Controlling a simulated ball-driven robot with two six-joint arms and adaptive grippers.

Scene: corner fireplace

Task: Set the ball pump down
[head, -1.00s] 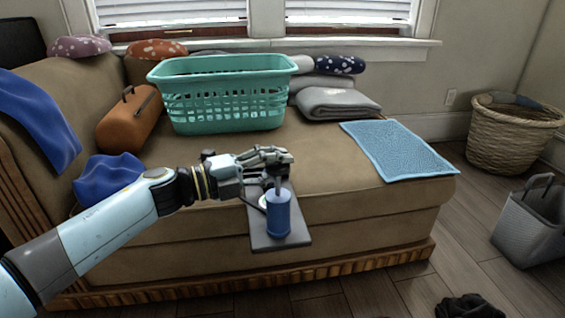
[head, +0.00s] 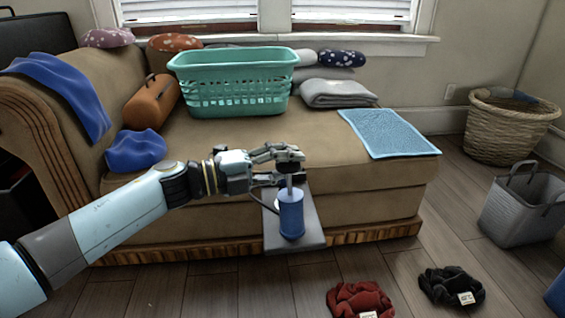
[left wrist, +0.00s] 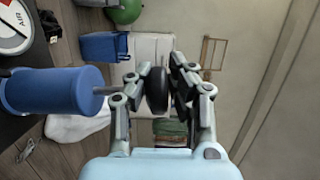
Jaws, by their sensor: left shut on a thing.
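The ball pump (head: 291,216) has a blue upright cylinder with a thin metal rod and a dark knob on top. My left gripper (head: 290,160) is shut on the dark knob, above the cylinder. A narrow grey board (head: 314,239) shows under and behind the pump; I cannot tell whether the pump's base touches it. A dark hose curves beside the cylinder. In the left wrist view, the dark knob (left wrist: 157,91) sits between the fingers of my left gripper (left wrist: 160,80), with the blue cylinder (left wrist: 52,91) at left. My right gripper is not in view.
The brown sofa (head: 360,190) stands behind, with a teal laundry basket (head: 235,85), a blue mat (head: 385,132) and a blue cloth (head: 136,150) on it. A red cloth (head: 359,299) and a black cloth (head: 451,286) lie on the floor. A grey tote (head: 522,208) stands at right.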

